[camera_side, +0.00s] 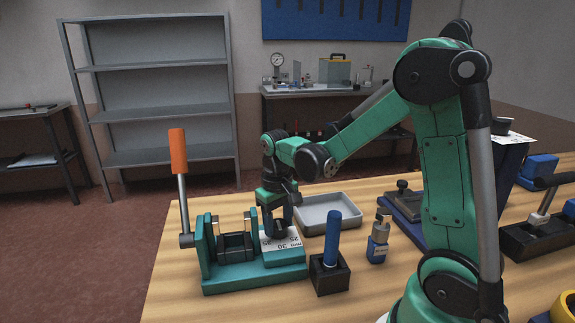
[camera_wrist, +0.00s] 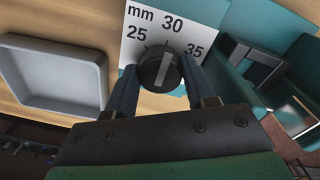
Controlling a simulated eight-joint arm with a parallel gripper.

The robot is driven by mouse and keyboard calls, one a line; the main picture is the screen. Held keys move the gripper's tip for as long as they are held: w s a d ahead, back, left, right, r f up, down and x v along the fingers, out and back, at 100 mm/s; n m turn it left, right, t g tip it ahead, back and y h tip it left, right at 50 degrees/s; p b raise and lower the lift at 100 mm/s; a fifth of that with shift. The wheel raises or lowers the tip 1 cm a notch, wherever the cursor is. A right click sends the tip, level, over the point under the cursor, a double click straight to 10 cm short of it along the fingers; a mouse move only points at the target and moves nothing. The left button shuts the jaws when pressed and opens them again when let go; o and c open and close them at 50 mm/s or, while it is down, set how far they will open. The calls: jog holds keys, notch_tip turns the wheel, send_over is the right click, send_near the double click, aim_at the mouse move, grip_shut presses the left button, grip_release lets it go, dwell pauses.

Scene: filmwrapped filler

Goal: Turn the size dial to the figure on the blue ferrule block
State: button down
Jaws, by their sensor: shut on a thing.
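The size dial is a black knob (camera_wrist: 158,72) with a pale pointer line, on a white plate (camera_wrist: 133,52) marked mm, 25, 30 and 35. The pointer line is aimed about at 30. My gripper (camera_wrist: 163,84) is shut on the knob, one finger on each side. In the side view my gripper (camera_side: 275,226) reaches down to the plate (camera_side: 292,240) on the teal crimping tool (camera_side: 255,278) and hides the knob. A small blue block with a metal ferrule on top, the blue ferrule block (camera_side: 378,242), stands to the right; its pale label is too small to read.
An orange-handled lever (camera_side: 178,152) rises at the tool's left. A grey tray (camera_side: 343,201) lies behind the dial, and a blue-handled tool (camera_side: 333,235) stands in a black holder (camera_side: 330,277) in front. More fixtures (camera_side: 537,240) fill the table's right side.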

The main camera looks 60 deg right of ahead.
jog(key=shift+c, duration=1.4)
grip_release()
